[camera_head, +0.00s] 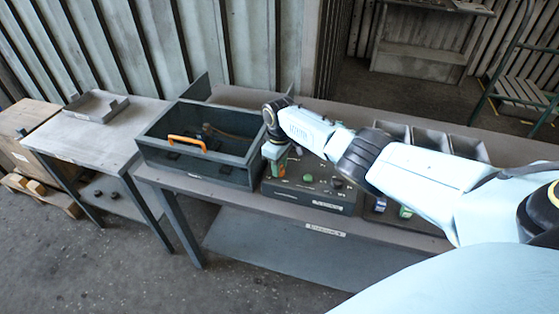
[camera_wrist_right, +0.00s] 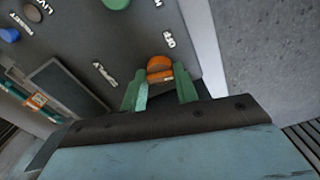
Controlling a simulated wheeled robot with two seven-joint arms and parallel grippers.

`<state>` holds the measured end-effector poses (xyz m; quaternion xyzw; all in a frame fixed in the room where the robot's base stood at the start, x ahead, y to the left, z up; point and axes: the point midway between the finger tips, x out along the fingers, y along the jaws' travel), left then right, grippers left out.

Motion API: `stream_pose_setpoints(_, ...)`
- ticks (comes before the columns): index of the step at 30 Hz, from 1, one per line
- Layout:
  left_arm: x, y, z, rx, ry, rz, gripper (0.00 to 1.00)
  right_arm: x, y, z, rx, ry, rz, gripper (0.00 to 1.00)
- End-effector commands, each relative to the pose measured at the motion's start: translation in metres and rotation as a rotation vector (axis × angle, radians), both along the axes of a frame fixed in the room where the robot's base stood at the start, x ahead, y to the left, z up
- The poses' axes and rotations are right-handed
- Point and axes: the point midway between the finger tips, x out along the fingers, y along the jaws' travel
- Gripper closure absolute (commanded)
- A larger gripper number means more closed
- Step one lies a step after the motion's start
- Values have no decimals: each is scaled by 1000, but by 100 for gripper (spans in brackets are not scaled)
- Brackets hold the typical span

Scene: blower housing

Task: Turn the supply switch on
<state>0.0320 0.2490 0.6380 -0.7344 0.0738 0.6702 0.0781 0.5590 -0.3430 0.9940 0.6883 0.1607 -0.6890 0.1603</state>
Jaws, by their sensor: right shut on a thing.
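The supply switch is an orange knob (camera_wrist_right: 159,66) on a dark grey control panel (camera_wrist_right: 125,45) in the right wrist view. A label that seems to read "SUPPLY" is beside it, and one that seems to read "OFF" is near its far side. My right gripper (camera_wrist_right: 160,92) has green fingers shut on the knob; part of the knob shows between and beyond the fingertips. In the head view the panel (camera_head: 310,194) stands on the bench, with my right gripper (camera_head: 275,165) pointing down at its left end. The knob is hidden there. My left gripper is in neither view.
An open dark box with an orange-handled thing (camera_head: 187,141) stands left of the panel on the bench (camera_head: 185,182). Grey bins (camera_head: 430,137) stand at right, behind my right arm. A lower table (camera_head: 95,138) with a small tray (camera_head: 95,106) is at left.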

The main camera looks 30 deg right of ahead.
Motion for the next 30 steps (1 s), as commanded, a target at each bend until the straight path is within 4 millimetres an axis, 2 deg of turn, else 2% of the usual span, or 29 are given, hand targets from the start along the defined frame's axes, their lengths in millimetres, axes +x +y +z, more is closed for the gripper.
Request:
stream_pose_setpoints(15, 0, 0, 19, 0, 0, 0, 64, 0, 0, 1, 0, 1, -416, 93)
stream_pose_setpoints(30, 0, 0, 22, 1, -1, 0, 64, 1, 0, 1, -1, -1, -551, 93)
